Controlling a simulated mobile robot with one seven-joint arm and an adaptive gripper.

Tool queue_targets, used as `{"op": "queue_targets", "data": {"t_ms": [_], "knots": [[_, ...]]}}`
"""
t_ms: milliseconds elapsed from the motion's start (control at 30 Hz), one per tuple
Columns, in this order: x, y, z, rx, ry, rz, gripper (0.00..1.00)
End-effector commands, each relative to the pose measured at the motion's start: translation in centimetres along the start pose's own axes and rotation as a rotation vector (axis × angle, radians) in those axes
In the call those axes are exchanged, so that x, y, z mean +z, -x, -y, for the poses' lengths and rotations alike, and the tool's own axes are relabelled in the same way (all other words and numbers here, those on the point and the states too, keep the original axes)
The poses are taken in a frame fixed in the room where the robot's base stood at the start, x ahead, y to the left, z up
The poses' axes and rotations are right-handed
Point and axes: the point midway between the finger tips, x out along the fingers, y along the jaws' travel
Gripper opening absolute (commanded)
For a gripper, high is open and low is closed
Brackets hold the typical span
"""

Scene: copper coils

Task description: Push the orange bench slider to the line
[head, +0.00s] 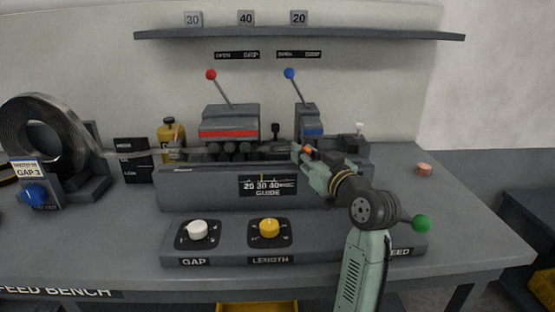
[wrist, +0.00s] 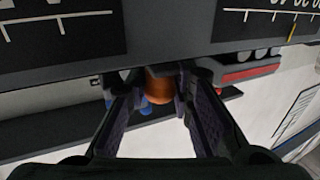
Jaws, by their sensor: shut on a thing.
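The orange slider knob (head: 308,149) sits at the top edge of the grey guide block, towards its right part. My gripper (head: 303,154) reaches it from the lower right and is shut on it. In the wrist view the orange knob (wrist: 159,88) is between my two fingers (wrist: 152,92), its lower part showing. A black guide scale (head: 267,185) marked 20 30 40 is on the block's front, left of my gripper. Scale marks also show in the wrist view (wrist: 270,18), upside down. Which line the slider stands at cannot be told.
A red-ball lever (head: 211,74) and a blue-ball lever (head: 289,73) stand behind the block. White (head: 196,228) and yellow (head: 269,227) dials are in front, and a green ball (head: 421,223) is at the right. A metal coil (head: 42,135) stands at the left, its strip running to the block.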

Motion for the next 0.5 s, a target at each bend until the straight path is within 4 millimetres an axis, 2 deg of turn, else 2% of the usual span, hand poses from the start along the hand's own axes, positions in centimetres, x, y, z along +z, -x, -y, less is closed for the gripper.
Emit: {"op": "queue_targets", "data": {"t_ms": [33, 133, 467, 500], "knots": [[0.14, 0.31, -0.87, 0.002, -0.001, 0.0, 0.0], [0.02, 0.67, -1.68, -0.001, 0.0, -0.001, 0.0], [-0.06, 0.73, -1.78, -0.003, 0.0, -0.001, 0.0], [-0.06, 0.73, -1.77, -0.003, 0.0, -0.001, 0.24]]}}
